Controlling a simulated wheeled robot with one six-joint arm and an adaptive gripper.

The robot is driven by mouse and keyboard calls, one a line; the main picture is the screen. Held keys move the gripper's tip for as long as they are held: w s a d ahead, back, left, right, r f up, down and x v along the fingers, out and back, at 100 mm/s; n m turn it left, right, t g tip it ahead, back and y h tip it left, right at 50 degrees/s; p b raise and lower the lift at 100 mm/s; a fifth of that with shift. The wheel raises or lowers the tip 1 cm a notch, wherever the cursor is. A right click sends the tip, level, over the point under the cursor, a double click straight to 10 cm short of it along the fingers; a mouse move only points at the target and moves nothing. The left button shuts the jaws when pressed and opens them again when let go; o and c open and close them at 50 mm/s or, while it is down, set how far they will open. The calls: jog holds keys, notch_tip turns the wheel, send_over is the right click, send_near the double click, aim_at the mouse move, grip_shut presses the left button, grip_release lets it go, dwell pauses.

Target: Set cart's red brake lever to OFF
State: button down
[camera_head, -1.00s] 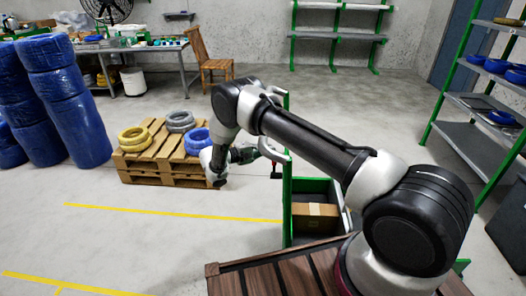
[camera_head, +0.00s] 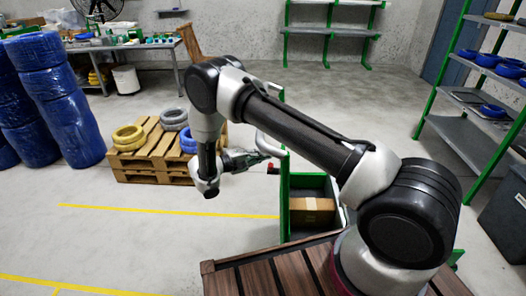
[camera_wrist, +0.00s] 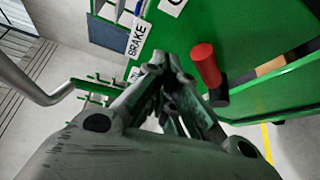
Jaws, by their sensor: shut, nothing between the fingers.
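The cart's red brake lever (camera_wrist: 206,66) shows in the wrist view on a green panel, with a black part at its lower end. A white label reading BRAKE (camera_wrist: 137,38) is left of it. Part of a second white label (camera_wrist: 172,4) shows at the top edge; its full word is cut off. My gripper (camera_wrist: 164,62) is shut and empty, with its fingertips left of the lever and apart from it in the picture. In the head view my gripper (camera_head: 262,158) is beside the green cart (camera_head: 285,205), close to the small red lever (camera_head: 272,168).
A grey bent cart handle (camera_wrist: 35,85) is left of my gripper in the wrist view. A cardboard box (camera_head: 312,210) sits in the cart. A pallet (camera_head: 150,165) with cable coils stands behind left. A slatted wooden surface (camera_head: 235,280) is in front. Open floor lies left.

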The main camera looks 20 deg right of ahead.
jog(key=shift+s+a+f, duration=0.15)
jog(key=shift+s, duration=0.25)
jog(key=shift+s+a+f, duration=0.1)
jog(key=shift+s+a, duration=0.05)
jog(key=shift+s, duration=0.25)
jog(key=shift+s+f, duration=0.1)
jog(key=w+a, duration=0.2)
jog(key=a, duration=0.7)
jog(key=shift+w+f, duration=0.15)
jog(key=shift+f, duration=0.2)
jog(key=shift+a, duration=0.2)
